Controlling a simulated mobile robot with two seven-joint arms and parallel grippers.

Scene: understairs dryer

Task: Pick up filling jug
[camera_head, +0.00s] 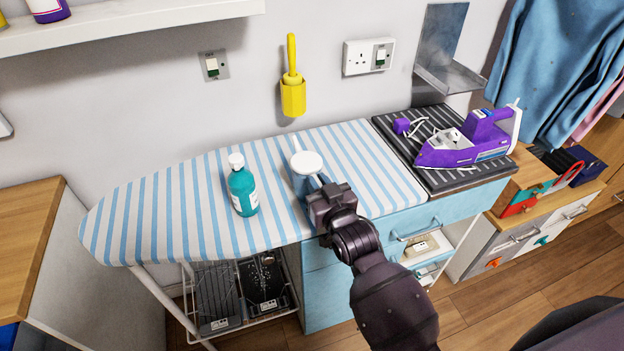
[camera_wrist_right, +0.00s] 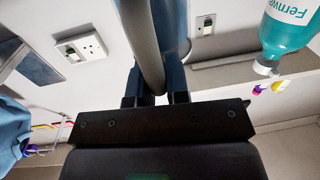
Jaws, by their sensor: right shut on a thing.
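The filling jug (camera_head: 306,163), with a pale round top and a blue-grey body, is over the striped ironing board (camera_head: 135,215). My right gripper (camera_head: 319,187) reaches it from the front right and hides part of it. In the right wrist view, the gripper (camera_wrist_right: 155,95) is shut on the jug's grey curved handle (camera_wrist_right: 145,45). I cannot tell whether the jug's base touches the board. My left gripper is not in view.
A teal bottle with a white cap (camera_head: 242,188) stands left of the jug. A purple iron (camera_head: 468,140) rests on the dark ribbed mat (camera_head: 447,181) at the right. A yellow brush holder (camera_head: 293,97) hangs on the wall behind. The board's left end is clear.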

